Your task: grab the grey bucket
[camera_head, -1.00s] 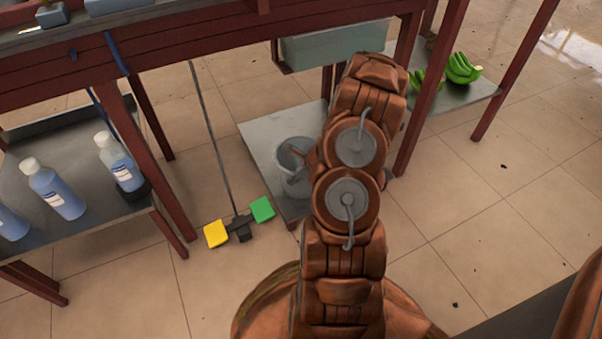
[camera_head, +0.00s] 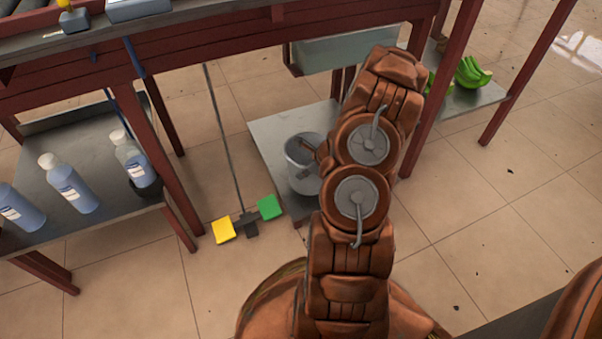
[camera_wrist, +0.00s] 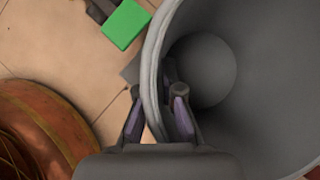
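The grey bucket (camera_head: 299,176) stands on a low grey metal shelf (camera_head: 268,138) under the table. In the wrist view I look down into the bucket (camera_wrist: 262,105), and its round floor shows. My gripper (camera_wrist: 158,92) straddles the near rim, with one finger outside the wall and the other inside. The fingers are apart, with what looks like a gap to the wall. In the head view my gripper (camera_head: 312,150) is at the right of the bucket's rim, and my arm hides part of that side.
A green sponge (camera_head: 269,207) and a yellow sponge (camera_head: 223,230) lie by the foot of a thin pole (camera_head: 225,140). Blue bottles (camera_head: 72,185) stand on the left shelf. Red table legs (camera_head: 160,160) flank the bucket. Bananas (camera_head: 470,74) lie at right.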

